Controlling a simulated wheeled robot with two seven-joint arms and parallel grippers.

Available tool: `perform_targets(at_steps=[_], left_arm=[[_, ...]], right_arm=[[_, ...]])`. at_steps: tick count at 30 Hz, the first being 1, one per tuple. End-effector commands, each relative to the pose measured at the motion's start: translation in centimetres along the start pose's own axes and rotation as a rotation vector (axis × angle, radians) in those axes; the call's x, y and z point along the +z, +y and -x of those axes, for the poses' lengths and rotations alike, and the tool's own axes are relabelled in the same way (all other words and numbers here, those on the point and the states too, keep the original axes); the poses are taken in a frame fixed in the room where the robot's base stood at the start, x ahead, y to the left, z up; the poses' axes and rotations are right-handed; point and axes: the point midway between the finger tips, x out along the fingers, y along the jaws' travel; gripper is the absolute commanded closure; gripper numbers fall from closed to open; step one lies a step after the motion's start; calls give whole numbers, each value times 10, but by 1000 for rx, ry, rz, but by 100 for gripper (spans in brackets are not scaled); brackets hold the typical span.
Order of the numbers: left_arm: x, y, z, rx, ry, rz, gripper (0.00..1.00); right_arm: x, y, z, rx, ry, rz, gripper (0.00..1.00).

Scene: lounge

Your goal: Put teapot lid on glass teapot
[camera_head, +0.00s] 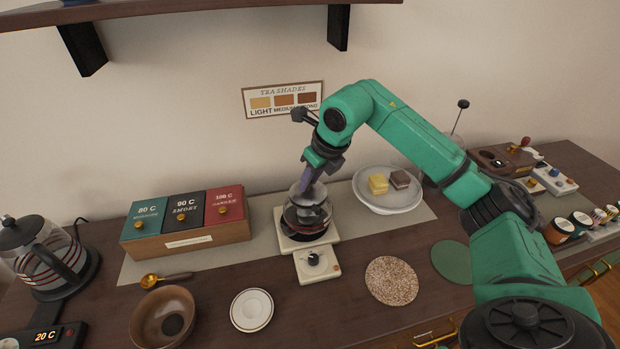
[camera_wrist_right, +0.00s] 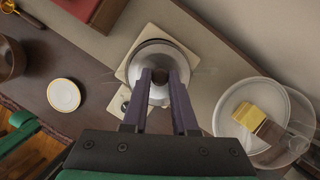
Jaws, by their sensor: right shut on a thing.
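The glass teapot (camera_head: 306,222), with dark contents, stands on a cream warmer (camera_head: 318,266) with a black knob at the middle of the counter. My right gripper (camera_head: 304,187) points down over the teapot's mouth. Its purple fingers (camera_wrist_right: 160,84) are shut on the teapot lid (camera_wrist_right: 152,52), a pale round disc that largely covers the teapot from above in the right wrist view. The lid is at the top of the teapot; I cannot tell whether it rests fully on the rim. My left gripper is not in view.
A plate (camera_head: 388,203) with a yellow and a brown cube stands right of the teapot. A box of tea tins (camera_head: 186,240) is to the left. A saucer (camera_head: 252,309), a wooden bowl (camera_head: 150,325) and a speckled coaster (camera_head: 391,281) lie in front. A kettle (camera_head: 38,262) stands far left.

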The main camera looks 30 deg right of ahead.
Motion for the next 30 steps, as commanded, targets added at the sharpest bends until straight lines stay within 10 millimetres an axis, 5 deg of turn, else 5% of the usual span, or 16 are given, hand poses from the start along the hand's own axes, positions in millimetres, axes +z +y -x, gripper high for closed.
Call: perform_targets(at_steps=[10,11,13,24,30], left_arm=[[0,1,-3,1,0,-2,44],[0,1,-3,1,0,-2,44],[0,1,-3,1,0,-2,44],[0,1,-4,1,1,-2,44],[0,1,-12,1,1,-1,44]], right_arm=[[-2,0,-3,0,-1,0,100],[-2,0,-3,0,-1,0,62],[-2,0,-3,0,-1,0,39],[-2,0,0,-1,-1,0,39],[-1,-1,35,-3,-6,0,39]])
